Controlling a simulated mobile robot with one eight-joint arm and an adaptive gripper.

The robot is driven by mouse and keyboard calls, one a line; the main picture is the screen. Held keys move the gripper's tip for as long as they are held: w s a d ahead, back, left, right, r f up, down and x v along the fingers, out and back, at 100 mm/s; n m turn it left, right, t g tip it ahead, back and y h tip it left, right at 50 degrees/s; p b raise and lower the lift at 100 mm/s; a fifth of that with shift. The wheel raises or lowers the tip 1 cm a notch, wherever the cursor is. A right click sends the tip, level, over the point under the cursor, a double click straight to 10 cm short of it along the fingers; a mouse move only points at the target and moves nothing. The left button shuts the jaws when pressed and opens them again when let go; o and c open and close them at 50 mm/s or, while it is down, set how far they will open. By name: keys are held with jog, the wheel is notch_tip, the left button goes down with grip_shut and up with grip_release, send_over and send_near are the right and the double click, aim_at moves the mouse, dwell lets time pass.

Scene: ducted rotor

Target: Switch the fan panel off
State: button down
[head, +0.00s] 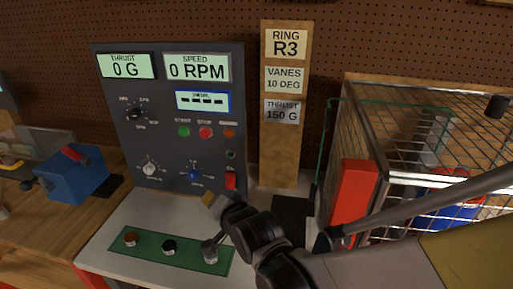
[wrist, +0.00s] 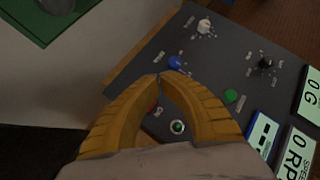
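The dark fan panel (head: 110,90) stands upright at the back; its displays read 0 G and 0 RPM. A red rocker switch (head: 231,180) is at its lower right, below a small round green-centred fitting (head: 231,154). The green START button (head: 184,131) and red STOP button (head: 205,132) sit mid-panel. My gripper (head: 208,199) is in front of the panel's lower edge, left of and below the rocker. In the wrist view my yellow fingers (wrist: 160,77) meet at the tips, with nothing seen held. A bit of red (wrist: 152,108) shows between them, the rest hidden.
A blue knob (head: 194,175) and white knob (head: 149,169) are on the lower panel. A green plate (head: 150,243) with knobs lies in front. A wire cage (head: 400,110) and red block (head: 355,190) stand right; a ring sign board (head: 285,150) stands beside the panel.

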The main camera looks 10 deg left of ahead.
aim_at(230, 181)
jog(key=shift+w, duration=0.1)
jog(key=shift+w+d+f+b, duration=0.1)
jog(key=shift+w+f+b, duration=0.5)
jog(key=shift+w, duration=0.7)
jog(key=shift+w+d+f+b, duration=0.15)
jog(key=shift+w+f+b, duration=0.45)
jog(key=shift+w, duration=0.7)
jog(key=shift+w+d+f+b, duration=0.1)
jog(key=shift+w+f+b, duration=0.5)
jog(key=shift+w, duration=0.7)
jog(key=shift+w+f, duration=0.1)
jog(key=shift+w+f, duration=0.15)
jog(key=shift+w, duration=0.15)
jog(key=shift+w+f+b, duration=0.15)
jog(key=shift+w+b, duration=0.15)
jog(key=shift+w, duration=0.1)
jog(key=shift+s, duration=0.1)
jog(key=shift+s+r, duration=0.35)
jog(key=shift+s, duration=0.4)
